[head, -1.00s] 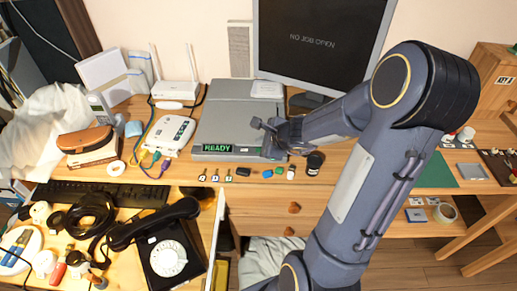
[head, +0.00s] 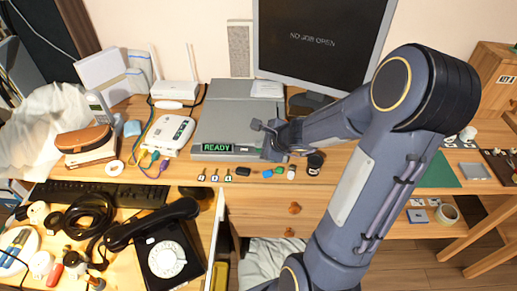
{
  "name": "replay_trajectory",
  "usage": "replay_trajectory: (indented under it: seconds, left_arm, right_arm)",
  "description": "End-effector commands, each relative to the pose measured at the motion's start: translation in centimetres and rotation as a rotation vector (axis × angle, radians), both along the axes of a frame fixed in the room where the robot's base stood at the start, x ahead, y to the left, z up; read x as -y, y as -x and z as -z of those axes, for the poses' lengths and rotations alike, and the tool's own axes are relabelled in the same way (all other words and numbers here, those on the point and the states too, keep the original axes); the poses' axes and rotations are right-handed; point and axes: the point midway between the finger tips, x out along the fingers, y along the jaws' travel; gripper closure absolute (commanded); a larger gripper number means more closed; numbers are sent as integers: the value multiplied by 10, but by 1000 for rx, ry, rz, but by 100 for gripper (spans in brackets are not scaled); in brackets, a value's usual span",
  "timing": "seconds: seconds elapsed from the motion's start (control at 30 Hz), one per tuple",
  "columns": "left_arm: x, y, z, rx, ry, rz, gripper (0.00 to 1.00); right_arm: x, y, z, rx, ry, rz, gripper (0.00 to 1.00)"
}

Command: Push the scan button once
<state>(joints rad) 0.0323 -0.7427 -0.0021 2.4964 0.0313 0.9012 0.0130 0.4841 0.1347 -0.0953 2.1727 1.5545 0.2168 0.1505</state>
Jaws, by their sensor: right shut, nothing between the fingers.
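The grey flatbed scanner (head: 237,112) lies on the desk below the monitor. Its front edge carries a lit green display (head: 217,148) reading READY. I cannot make out the scan button; the right end of the scanner's front is covered by my right gripper. My right gripper (head: 268,152) is shut and empty, pointing down at the scanner's front right corner. I cannot tell whether it touches the scanner. The monitor (head: 322,40) reads NO JOB OPEN. My left gripper is not in view.
Small items, including a blue piece (head: 267,173) and a dark jar (head: 315,162), lie in front of the scanner near the gripper. A white router (head: 176,90) and a white box with cables (head: 172,133) stand left. A black dial phone (head: 167,255) is at lower left.

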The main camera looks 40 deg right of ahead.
Motion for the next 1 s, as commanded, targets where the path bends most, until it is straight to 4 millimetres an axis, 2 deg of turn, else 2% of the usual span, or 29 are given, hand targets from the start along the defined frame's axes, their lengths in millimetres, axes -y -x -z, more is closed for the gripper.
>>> replay_trajectory:
  seconds: [0.7, 1.0]
  left_arm:
    - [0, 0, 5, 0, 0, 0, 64]
    - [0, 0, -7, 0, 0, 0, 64]
  right_arm:
    - [0, 0, 5, -1, 1, 1, 100]
    - [0, 0, -8, 0, 1, -1, 100]
